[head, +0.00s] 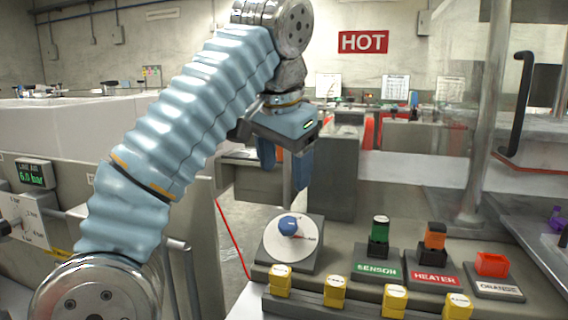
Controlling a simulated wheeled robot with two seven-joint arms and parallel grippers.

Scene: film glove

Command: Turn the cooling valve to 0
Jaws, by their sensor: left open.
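A blue knob (289,225) sits at the middle of a round white dial (277,244) on a grey square plate, at the left end of the console. A thin red mark runs from the knob to the right across the dial. It looks like the cooling valve, but I cannot read its scale. My left gripper (285,167) hangs above the knob, fingers pointing down, open and apart from it. Nothing shows between its blue fingers. My right gripper is not in view.
On the console, right of the dial, stand a green SENSOR piece (380,230), an orange HEATER piece (435,236) and a red-orange block (492,264). Several yellow blocks (395,298) line the front edge. A pressure panel (35,175) reading 6.0 bar is at left. A clear panel with black handle (519,105) stands right.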

